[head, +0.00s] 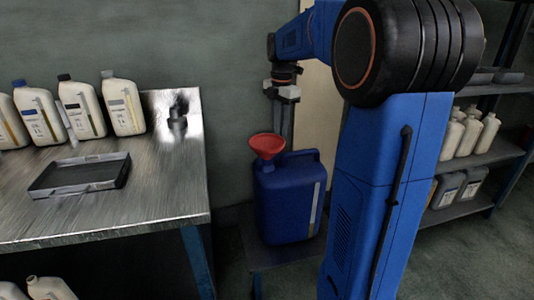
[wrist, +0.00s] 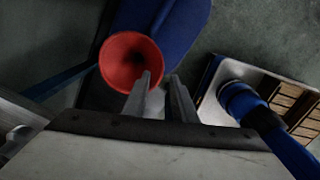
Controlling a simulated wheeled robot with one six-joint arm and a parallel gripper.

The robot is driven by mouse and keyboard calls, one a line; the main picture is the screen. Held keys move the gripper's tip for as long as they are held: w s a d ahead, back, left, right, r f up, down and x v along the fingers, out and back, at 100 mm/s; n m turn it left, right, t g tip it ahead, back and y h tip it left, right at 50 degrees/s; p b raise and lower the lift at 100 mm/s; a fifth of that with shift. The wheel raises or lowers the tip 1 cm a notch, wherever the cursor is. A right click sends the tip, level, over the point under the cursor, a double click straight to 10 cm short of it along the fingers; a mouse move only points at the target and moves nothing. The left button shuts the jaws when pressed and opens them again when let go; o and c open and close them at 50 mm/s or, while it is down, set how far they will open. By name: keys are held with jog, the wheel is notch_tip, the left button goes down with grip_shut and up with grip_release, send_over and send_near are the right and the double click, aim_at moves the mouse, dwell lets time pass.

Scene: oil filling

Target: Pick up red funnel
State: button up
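The red funnel (head: 267,145) sits mouth-up on top of the blue jerrycan (head: 285,205), at the can's left side. In the wrist view the funnel's round mouth (wrist: 122,58) faces the camera, with the jerrycan (wrist: 182,22) behind it. My gripper (head: 283,140) points down just behind and right of the funnel in the head view. In the wrist view my gripper (wrist: 161,75) has its two fingers apart; the left finger overlaps the funnel's rim, the right one lies outside it. I cannot tell whether either touches. The funnel's spout is hidden.
The jerrycan stands on a low dark stand (head: 262,257). Shelves (head: 495,153) with bottles stand at right. A wall is close behind.

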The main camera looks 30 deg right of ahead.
aim_at(267, 153)
jog(key=shift+f, duration=3.45)
grip_shut()
